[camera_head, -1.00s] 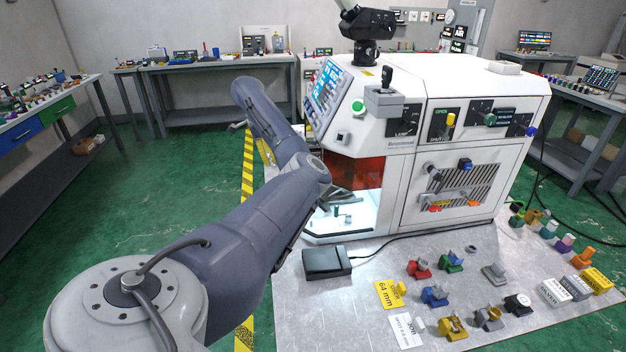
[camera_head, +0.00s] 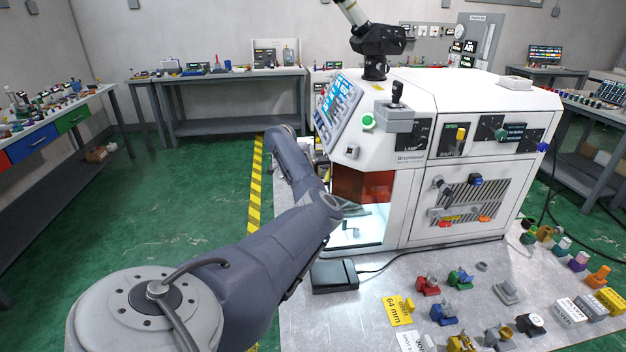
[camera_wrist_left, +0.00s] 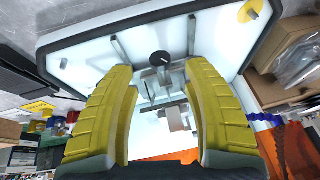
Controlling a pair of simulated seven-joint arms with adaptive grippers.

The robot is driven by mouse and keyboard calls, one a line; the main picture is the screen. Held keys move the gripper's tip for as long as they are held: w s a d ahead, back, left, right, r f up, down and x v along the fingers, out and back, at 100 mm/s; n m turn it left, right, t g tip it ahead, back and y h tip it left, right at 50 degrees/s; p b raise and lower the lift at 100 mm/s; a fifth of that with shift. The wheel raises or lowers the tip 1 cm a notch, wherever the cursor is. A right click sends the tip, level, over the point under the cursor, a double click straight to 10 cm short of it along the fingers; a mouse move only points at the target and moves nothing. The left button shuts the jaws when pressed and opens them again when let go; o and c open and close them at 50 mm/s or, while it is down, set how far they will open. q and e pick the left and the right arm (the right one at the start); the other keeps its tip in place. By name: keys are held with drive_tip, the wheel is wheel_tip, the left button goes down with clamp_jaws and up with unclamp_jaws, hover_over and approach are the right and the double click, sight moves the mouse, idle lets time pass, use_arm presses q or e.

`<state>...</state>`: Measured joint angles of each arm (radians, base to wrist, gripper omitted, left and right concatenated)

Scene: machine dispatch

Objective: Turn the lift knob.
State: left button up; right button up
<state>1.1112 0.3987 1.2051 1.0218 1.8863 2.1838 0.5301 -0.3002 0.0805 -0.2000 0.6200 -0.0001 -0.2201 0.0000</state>
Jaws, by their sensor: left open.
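My left gripper (camera_wrist_left: 159,76) shows in the left wrist view as two yellow ribbed fingers, spread apart with nothing held between them. Beyond the fingertips is a white, brightly lit recess of the machine (camera_head: 425,150). A small round black knob (camera_wrist_left: 160,58) with a light mark shows in it, between the fingertips in the picture and apart from them. No label is legible, so I cannot tell whether it is the lift knob. In the head view my left arm reaches the machine's left side, and its gripper is hidden. My right gripper is not in view.
Grey metal parts (camera_wrist_left: 165,95) stand in the lit recess, with a dark rim around it. A yellow disc (camera_wrist_left: 250,10) is at upper right. In the head view, a black box (camera_head: 335,276) and several coloured parts lie on the metal table (camera_head: 365,310); an orange window (camera_head: 363,186) covers the chamber front.

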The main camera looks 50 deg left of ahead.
use_arm(q)
drive_tip(key=shift+x, duration=2.6)
drive_tip(key=shift+f, duration=0.1)
clamp_jaws()
